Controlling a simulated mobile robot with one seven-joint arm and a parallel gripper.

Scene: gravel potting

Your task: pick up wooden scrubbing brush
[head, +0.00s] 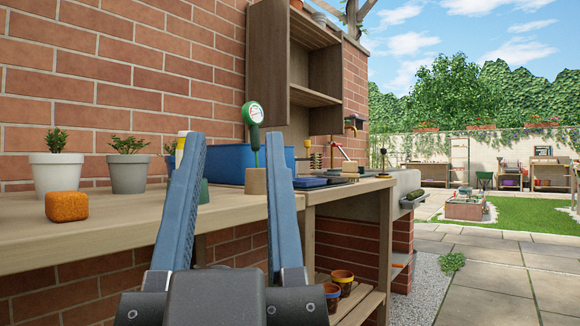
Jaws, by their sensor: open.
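My gripper (233,140) is in the lower middle of the head view, its two blue fingers pointing up and spread apart with nothing held between them. I cannot clearly make out a wooden scrubbing brush. The fingers hide part of the wooden bench (115,228).
Terracotta pots (342,280) stand on a low shelf. A brick wall (150,75) rises behind. Paving (490,275) is clear at right.

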